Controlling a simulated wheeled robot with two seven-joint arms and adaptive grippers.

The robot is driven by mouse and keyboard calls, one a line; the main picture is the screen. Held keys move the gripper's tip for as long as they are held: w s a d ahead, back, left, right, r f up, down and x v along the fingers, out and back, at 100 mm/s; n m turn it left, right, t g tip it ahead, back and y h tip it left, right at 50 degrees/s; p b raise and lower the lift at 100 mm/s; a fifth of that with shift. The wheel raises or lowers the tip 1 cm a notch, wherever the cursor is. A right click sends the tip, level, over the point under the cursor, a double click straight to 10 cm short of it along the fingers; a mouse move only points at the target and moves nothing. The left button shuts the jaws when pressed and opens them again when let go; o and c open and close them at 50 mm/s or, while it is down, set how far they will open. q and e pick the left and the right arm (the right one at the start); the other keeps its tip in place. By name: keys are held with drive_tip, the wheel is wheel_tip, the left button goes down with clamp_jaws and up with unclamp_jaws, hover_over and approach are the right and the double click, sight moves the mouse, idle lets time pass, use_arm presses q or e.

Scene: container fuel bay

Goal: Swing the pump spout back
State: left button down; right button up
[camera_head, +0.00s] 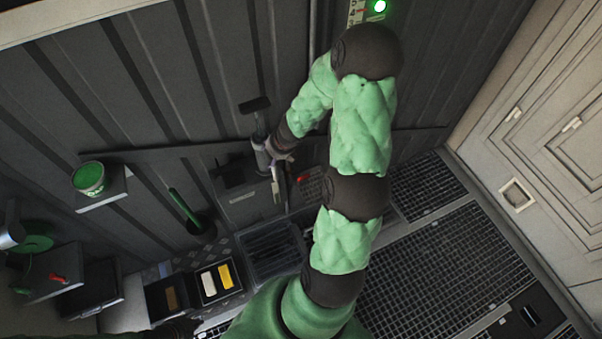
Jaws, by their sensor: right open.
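The pump (236,190) is a dark box against the ribbed wall, with a grey upright cylinder and a dark T-shaped top (254,104) above it. A thin grey pipe (276,186), which looks like the spout, hangs down at its right side. My right arm arches up from the bottom and bends back down to the pump. My right gripper (272,158) is open beside the cylinder and upper pipe. I cannot tell whether its fingers touch them; the spout's upper end is partly hidden.
A green tub (88,178) stands on a small wall shelf at the left. Open bins (215,281) line the floor below. A green-handled tool (184,209) leans by the wall. Floor grating (440,260) at the right is clear.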

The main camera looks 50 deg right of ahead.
drive_tip(key=s, duration=1.2)
drive_tip(key=shift+a, duration=0.35)
idle(0.4)
